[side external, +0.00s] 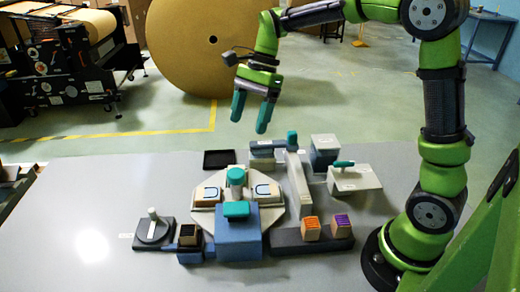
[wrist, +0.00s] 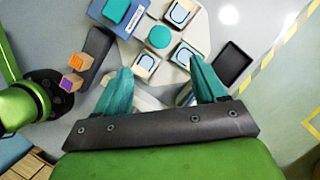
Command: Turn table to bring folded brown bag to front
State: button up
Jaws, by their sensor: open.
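A pale, many-sided turntable (side external: 203,218) sits on the grey table with a teal round knob (side external: 236,175) at its centre; the knob also shows in the wrist view (wrist: 159,37). In the wrist view one lies at the far side (wrist: 180,13). I cannot tell which is the folded brown bag. My gripper (side external: 250,114) is open and empty, raised above the table behind the turntable; its teal fingers also show in the wrist view (wrist: 160,70).
A blue block with a teal pad (side external: 236,209) stands at the turntable's front. A dark base holds an orange-topped cube (side external: 311,228) and a purple-topped cube (side external: 341,225). A black tray (side external: 219,160) lies behind. A grey upright piece (side external: 299,185) stands right.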

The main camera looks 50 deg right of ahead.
aim_at(236, 173)
jog(key=x, duration=1.3)
jog(key=shift+r, duration=0.1)
grip_shut()
